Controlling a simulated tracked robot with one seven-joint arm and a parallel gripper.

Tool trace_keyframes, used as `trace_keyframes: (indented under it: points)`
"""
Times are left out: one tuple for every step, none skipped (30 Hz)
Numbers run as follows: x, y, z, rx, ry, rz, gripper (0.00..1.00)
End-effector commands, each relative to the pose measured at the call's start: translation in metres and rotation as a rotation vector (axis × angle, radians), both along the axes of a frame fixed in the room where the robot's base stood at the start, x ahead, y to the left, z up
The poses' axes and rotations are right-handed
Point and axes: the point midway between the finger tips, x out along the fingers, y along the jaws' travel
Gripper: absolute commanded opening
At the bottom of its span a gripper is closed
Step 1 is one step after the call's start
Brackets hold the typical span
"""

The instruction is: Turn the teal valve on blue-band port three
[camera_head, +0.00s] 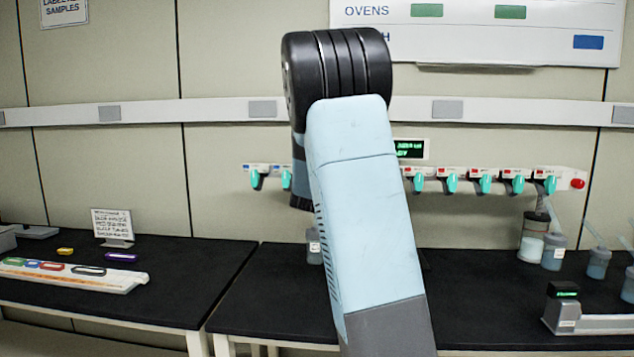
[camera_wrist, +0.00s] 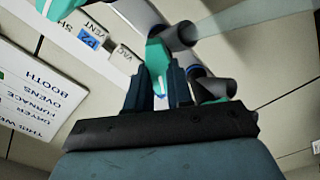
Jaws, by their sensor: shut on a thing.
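In the wrist view my gripper (camera_wrist: 160,70) is shut on a teal valve handle (camera_wrist: 155,53), one finger on each side of it. A grey port stub (camera_wrist: 180,36) shows beside the handle. A blue label (camera_wrist: 88,40) appears to read P2, near white VENT and VAC labels; I cannot tell for sure which port the held valve belongs to. Another teal valve (camera_wrist: 52,8) shows at the top left. In the head view, two teal valves (camera_head: 256,180) (camera_head: 287,180) hang at the manifold's left end, by blue-banded labels; my arm hides the gripper and the manifold's middle.
Several teal valves (camera_head: 451,183) with red-banded labels run along the manifold's right part. Jars (camera_head: 531,240) stand on the dark bench (camera_head: 480,300) below, with a small device (camera_head: 563,308) at right. The left bench (camera_head: 190,275) carries a tray of coloured pieces (camera_head: 70,275).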

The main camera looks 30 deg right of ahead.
Motion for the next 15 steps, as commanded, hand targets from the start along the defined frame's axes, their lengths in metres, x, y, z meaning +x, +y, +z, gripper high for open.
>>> trace_keyframes:
  points:
    - [0.0013,0.0044,-0.0044,-0.013,0.019,0.007,0.00]
    - [0.0013,0.0045,-0.0045,-0.021,0.024,0.007,0.00]
    - [0.0014,0.0047,-0.0046,-0.032,0.032,0.007,0.00]
    - [0.0015,0.0048,-0.0046,-0.039,0.037,0.008,0.00]
    - [0.0016,0.0050,-0.0047,-0.044,0.040,0.008,0.00]
    - [0.0016,0.0050,-0.0048,-0.051,0.045,0.008,0.00]
    - [0.0016,0.0050,-0.0048,-0.056,0.048,0.008,0.00]
    - [0.0016,0.0050,-0.0048,-0.059,0.050,0.008,0.00]
    - [0.0016,0.0051,-0.0049,-0.063,0.053,0.008,0.00]
    - [0.0016,0.0051,-0.0049,-0.065,0.055,0.008,0.00]
    - [0.0016,0.0051,-0.0049,-0.067,0.056,0.008,0.00]
    - [0.0016,0.0050,-0.0049,-0.069,0.057,0.008,0.00]
    - [0.0016,0.0050,-0.0050,-0.070,0.058,0.008,0.00]
    - [0.0016,0.0050,-0.0050,-0.070,0.058,0.008,0.00]
    - [0.0016,0.0050,-0.0050,-0.070,0.058,0.008,0.00]
